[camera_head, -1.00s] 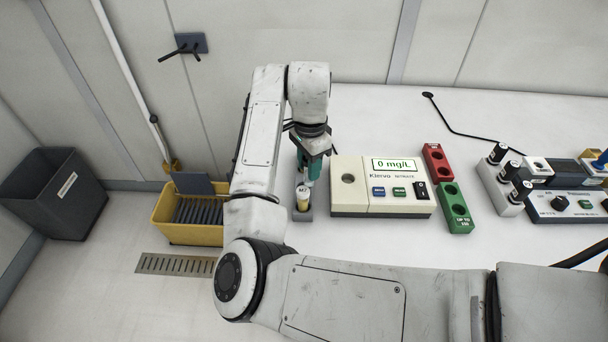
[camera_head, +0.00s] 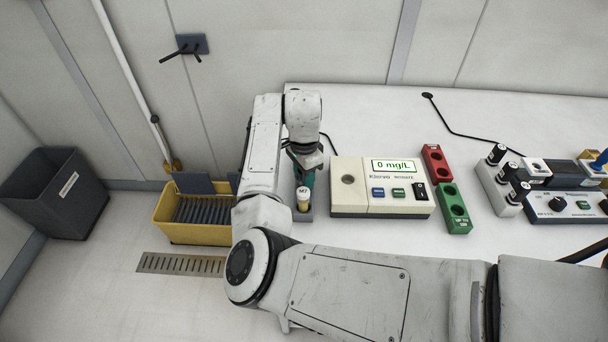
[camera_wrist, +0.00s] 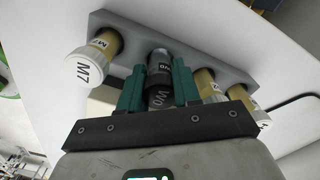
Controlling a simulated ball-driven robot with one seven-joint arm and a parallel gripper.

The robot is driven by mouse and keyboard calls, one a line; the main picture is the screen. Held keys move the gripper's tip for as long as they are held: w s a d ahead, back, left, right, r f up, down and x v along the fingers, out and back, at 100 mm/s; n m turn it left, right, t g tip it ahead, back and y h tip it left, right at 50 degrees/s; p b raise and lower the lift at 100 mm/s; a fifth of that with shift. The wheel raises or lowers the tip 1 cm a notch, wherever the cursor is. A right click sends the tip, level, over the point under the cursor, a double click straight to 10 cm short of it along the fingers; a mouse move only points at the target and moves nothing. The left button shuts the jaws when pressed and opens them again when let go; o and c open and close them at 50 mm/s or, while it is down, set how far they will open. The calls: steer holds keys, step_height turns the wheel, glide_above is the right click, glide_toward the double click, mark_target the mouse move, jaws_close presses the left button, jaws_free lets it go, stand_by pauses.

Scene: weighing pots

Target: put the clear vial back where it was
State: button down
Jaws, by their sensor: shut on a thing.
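The clear vial (camera_wrist: 159,68) has a black cap marked W0. My gripper (camera_wrist: 158,92) is shut on it, with a green finger on each side of the cap. The vial is in line with the row of a grey rack (camera_wrist: 128,24), between yellowish vials. Its lower end meets the rack in the wrist view, but I cannot tell how deep it sits. In the head view my gripper (camera_head: 302,178) is over the rack (camera_head: 301,215), and the clear vial is hidden there.
A white-capped vial marked M7 (camera_wrist: 92,70) stands at the left of the rack, with white-capped yellowish vials (camera_wrist: 207,84) on the other side. The nitrate meter (camera_head: 348,200), reading 0 mg/L, stands just right. A yellow bin (camera_head: 190,232) is on the floor left.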

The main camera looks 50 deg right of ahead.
steer(key=c, duration=0.8)
jaws_free()
steer(key=shift+f, duration=0.1)
step_height(320, 180, up, 12)
steer(key=shift+r+b, duration=0.2)
steer(key=shift+b, duration=0.35)
